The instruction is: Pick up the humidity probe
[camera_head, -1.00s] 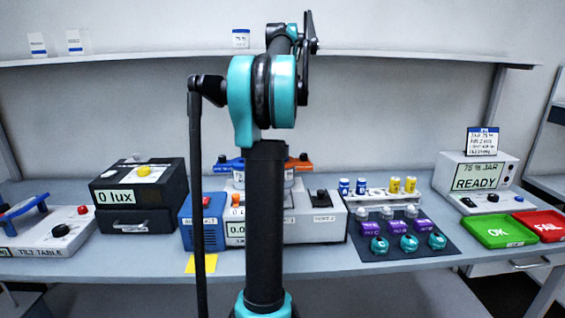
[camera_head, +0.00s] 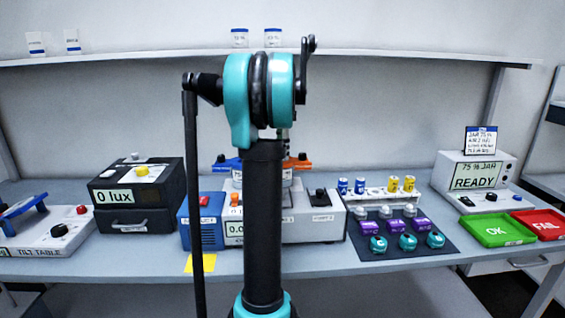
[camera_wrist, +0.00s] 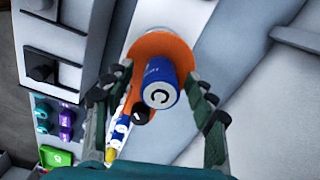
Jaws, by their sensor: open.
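A blue cylinder marked with a "C" (camera_wrist: 160,90), which looks like the humidity probe, is in the middle of the wrist view. It sits over an orange part (camera_wrist: 165,45) of a fixture. My gripper (camera_wrist: 160,75) is open, with one finger on each side of the cylinder. I cannot tell whether either finger touches it. In the head view my own arm hides the gripper and this cylinder. An orange part (camera_head: 298,163) shows there just right of my arm.
A rack (camera_head: 378,196) with blue and yellow cylinders stands to the right, behind a dark mat (camera_head: 440,250) with teal and purple parts. The green OK tray (camera_head: 497,231) and red FAIL tray (camera_head: 540,224) lie far right. A 0 lux box (camera_head: 165,195) stands left.

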